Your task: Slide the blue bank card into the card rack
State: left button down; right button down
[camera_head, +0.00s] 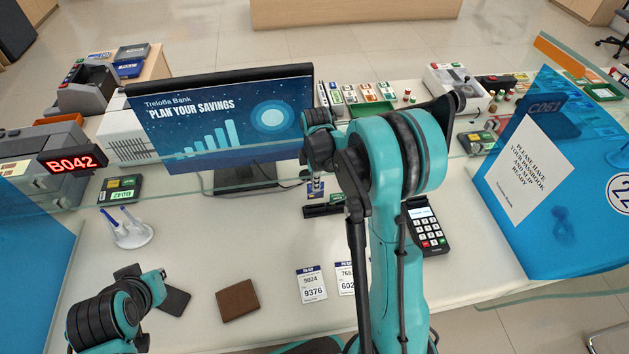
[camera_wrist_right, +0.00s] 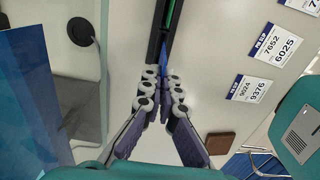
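The black card rack (camera_head: 318,211) lies on the counter just under the card, partly hidden by my right arm. It also shows in the right wrist view (camera_wrist_right: 153,40), with a green card in it. I cannot tell whether the blue card's lower edge is inside the slot. My left arm is low at the left; its gripper (camera_head: 155,284) is unclear.
A monitor (camera_head: 225,125) stands behind the rack, and a card terminal (camera_head: 427,230) to its right. Glass panels border the counter.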

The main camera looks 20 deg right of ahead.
aim_at(315, 195)
jog(key=shift+f+b, duration=1.2)
jog(key=shift+f, duration=0.8)
jog(key=shift+f+b, duration=1.25)
jog(key=shift+f, duration=0.15)
jog(key=c, duration=1.6)
grip_release()
jog(key=shift+c, duration=0.2)
jog(key=shift+r, duration=0.15)
jog(key=shift+r+p, duration=2.3)
jog(key=shift+r, duration=1.1)
